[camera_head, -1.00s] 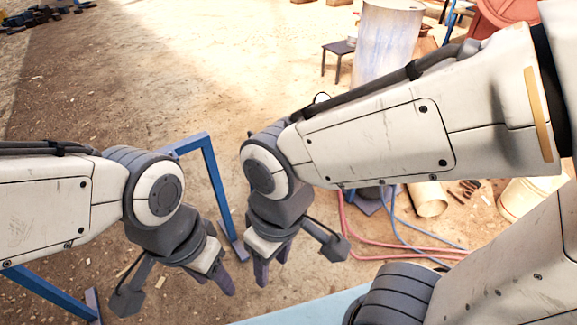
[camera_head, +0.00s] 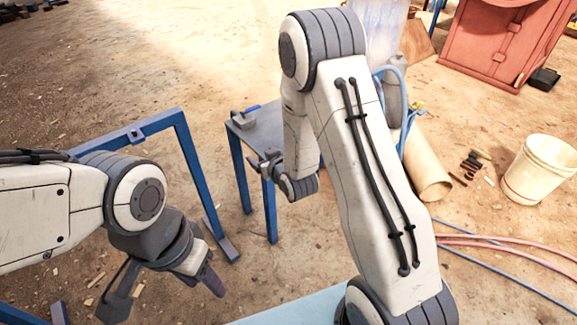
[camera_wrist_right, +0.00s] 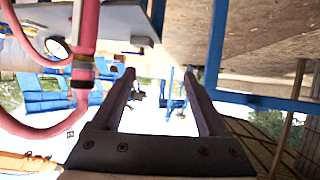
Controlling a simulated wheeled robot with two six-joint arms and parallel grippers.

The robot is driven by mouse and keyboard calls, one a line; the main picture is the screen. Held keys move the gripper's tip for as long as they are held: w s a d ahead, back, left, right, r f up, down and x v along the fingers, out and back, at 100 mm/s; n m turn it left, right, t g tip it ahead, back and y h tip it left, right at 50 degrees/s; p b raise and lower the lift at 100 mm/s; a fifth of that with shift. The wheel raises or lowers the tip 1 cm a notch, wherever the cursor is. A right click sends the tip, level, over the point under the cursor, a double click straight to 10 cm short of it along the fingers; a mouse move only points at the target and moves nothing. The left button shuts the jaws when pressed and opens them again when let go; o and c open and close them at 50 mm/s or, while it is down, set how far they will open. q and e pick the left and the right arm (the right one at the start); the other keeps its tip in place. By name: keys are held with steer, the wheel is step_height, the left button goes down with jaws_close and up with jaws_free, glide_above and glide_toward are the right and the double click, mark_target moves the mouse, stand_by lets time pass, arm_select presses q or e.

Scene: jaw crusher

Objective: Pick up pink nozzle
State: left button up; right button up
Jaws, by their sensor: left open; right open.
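No pink nozzle shows clearly in the head view. In the right wrist view a pink hose-like piece (camera_wrist_right: 87,28) with a dark metal band hangs at the upper left, beside the fingers and apart from them; I cannot tell whether it is the nozzle. My right gripper (camera_head: 262,166) is at the front left edge of a small blue-legged table (camera_head: 268,130), partly hidden by its own wrist. Its two open fingers also show in the right wrist view (camera_wrist_right: 160,75), with nothing between them. My left gripper (camera_head: 212,278) points down at the lower left, open and empty.
A blue metal frame (camera_head: 190,170) stands between the left arm and the table. A grey tool (camera_head: 243,119) lies on the table. Pink hoses (camera_head: 480,241), a tan tube (camera_head: 427,176) and a white bucket (camera_head: 540,168) are at right. A red machine (camera_head: 500,45) stands behind.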

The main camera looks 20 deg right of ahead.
steer(key=s+d+f+m+t+h+b, duration=0.1)
steer(key=d+f+m+t+h+b, duration=0.1)
steer(key=d+f+t+b, duration=0.55)
steer(key=shift+w+d+m+g+h+p, duration=0.15)
steer(key=shift+w+d+g+p, duration=0.4)
steer(key=shift+w, duration=1.1)
steer(key=shift+w+d+m+g+h+p, duration=0.15)
steer(key=shift+w+d, duration=0.55)
steer(key=shift+w, duration=1)
steer(key=shift+w+d+g+h+p, duration=0.1)
steer(key=shift+w+d+g+p, duration=0.45)
steer(key=shift+w, duration=1.1)
arm_select(q)
step_height(320, 180, down, 7)
arm_select(e)
steer(key=shift+d, duration=0.1)
jaws_close()
